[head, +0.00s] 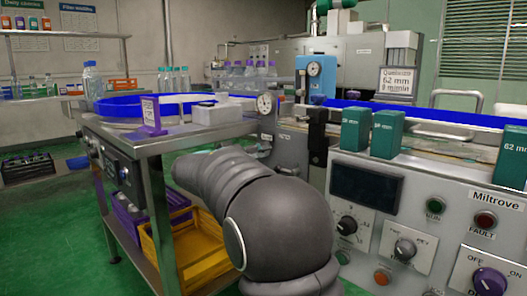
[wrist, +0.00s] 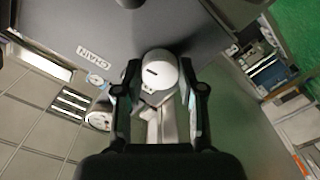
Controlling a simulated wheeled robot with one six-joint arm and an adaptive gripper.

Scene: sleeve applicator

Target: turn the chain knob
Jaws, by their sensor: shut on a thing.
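The chain knob (wrist: 160,70) shows in the wrist view as a pale round knob with a short dark mark on its face. It sits on a dark grey panel (wrist: 120,40) beside a white label (wrist: 90,57) reading CHAIN, upside down in the picture. My gripper (wrist: 160,84) has one finger on each side of the knob and is shut on it. In the head view my arm covers the place where my gripper reaches, so neither gripper nor knob shows there.
A steel table (head: 150,137) with a blue ring track (head: 130,104) stands left. A yellow crate (head: 185,248) sits on its lower shelf. The control cabinet (head: 365,215) with dials and green cartons (head: 387,133) stands right, close to my arm. Green floor (head: 50,240) is open at left.

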